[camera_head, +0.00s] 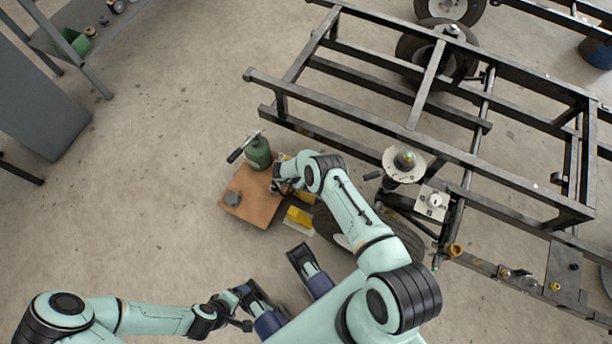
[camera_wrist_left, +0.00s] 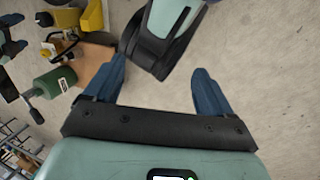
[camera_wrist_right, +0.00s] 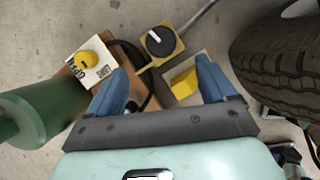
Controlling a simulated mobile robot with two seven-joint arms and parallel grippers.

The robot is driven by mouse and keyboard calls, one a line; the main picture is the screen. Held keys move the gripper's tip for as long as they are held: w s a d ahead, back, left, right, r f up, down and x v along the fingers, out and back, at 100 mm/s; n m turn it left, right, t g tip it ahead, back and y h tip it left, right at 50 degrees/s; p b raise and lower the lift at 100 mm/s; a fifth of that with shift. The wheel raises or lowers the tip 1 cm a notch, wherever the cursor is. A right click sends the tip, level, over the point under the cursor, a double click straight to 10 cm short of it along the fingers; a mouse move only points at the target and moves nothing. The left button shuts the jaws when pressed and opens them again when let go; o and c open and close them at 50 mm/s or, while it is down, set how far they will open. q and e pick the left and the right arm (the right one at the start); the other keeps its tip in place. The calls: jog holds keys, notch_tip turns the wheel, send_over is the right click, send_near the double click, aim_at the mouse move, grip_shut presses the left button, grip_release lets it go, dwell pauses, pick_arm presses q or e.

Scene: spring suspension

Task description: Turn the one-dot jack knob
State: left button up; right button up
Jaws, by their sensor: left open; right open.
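A yellow knob (camera_wrist_right: 88,58) on a white, printed plate sits on the brown board (camera_head: 265,208). Right of it, a black knob (camera_wrist_right: 160,40) with a pale pointer sits on a yellow box. I cannot make out any dot, so I cannot tell which knob has one. My right gripper (camera_wrist_right: 162,64) is open and empty above the board, below both knobs in its wrist view. In the head view, my right arm partly hides the knobs. My left gripper (camera_wrist_left: 159,65) is open and empty, away from the board.
A green cylinder (camera_head: 258,152) with a handle stands at the board's back edge. A yellow block (camera_wrist_right: 184,82) sits in a pale holder near a tyre (camera_wrist_right: 278,55). A black metal frame (camera_head: 360,113) fills the right. Bare floor lies left of the board.

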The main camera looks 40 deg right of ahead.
pick_arm(q)
jog(key=shift+s+d+r, duration=0.2)
jog(key=shift+s+r, duration=0.05)
jog(key=shift+s, duration=0.2)
pick_arm(e)
jog(key=shift+a+r, duration=0.25)
jog(key=shift+r, duration=0.2)
jog(key=shift+a, duration=0.1)
